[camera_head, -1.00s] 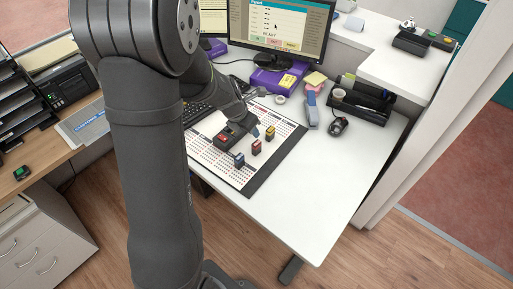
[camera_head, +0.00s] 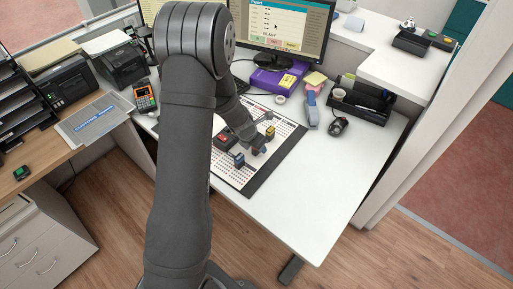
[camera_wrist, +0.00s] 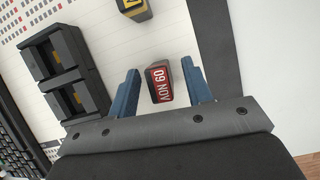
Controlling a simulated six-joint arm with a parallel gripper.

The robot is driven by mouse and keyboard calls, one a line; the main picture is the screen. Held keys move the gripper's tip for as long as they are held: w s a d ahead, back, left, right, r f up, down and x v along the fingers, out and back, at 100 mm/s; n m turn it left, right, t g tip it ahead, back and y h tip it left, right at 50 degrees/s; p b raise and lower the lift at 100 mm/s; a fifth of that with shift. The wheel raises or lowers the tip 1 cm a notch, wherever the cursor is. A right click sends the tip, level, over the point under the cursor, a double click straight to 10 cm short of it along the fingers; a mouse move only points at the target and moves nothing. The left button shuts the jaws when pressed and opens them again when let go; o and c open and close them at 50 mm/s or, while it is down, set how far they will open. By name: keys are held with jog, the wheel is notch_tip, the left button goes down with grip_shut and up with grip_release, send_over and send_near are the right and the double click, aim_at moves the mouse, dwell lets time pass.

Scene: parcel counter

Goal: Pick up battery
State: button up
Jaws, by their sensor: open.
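A small black battery-like block with a red face and white lettering (camera_wrist: 160,85) stands on the white printed mat (camera_wrist: 180,30). In the wrist view it is between the two blue fingers of my gripper (camera_wrist: 161,70), with gaps on both sides. The gripper is open and holds nothing. In the head view my gripper (camera_head: 256,147) is low over the mat and largely hides the red block. A yellow block (camera_head: 270,132) stands beyond, also at the top of the wrist view (camera_wrist: 134,8).
A black two-bay holder (camera_wrist: 65,70) is left of the gripper in the wrist view. The white desk in front right (camera_head: 330,175) is clear.

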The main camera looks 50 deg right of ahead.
jog(key=shift+x, duration=0.85)
grip_shut()
jog(key=shift+r, duration=0.1)
jog(key=shift+r, duration=0.1)
